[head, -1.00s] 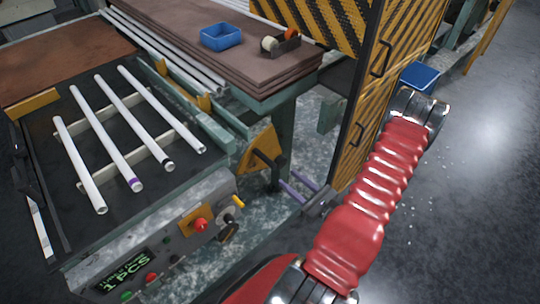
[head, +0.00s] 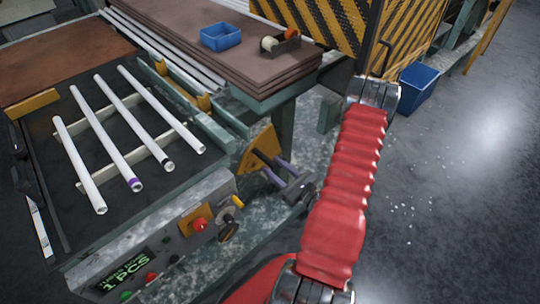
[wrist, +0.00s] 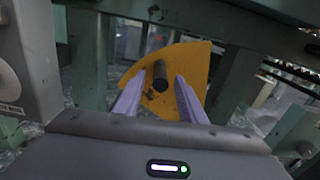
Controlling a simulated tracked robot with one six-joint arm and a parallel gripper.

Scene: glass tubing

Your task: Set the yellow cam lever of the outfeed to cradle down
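The yellow cam lever (head: 263,138) is a yellow plate with a dark round peg, on the outfeed's side beneath the brown-topped table. In the wrist view the yellow plate (wrist: 190,62) is straight ahead, and its dark peg (wrist: 160,76) points towards me. My gripper (head: 260,162) has two purple fingers close to the plate. In the wrist view my gripper (wrist: 157,84) is open, with its fingertips left and right of the peg. Bare gaps show between peg and fingers, and I cannot tell whether the tips reach around it.
The control panel (head: 170,245) with buttons and a small yellow-tipped handle (head: 238,201) stands left of the gripper. Green table legs (head: 284,128) frame the lever. Several white tubes (head: 145,108) lie on the rack. A blue bin (head: 415,88) stands on open floor at right.

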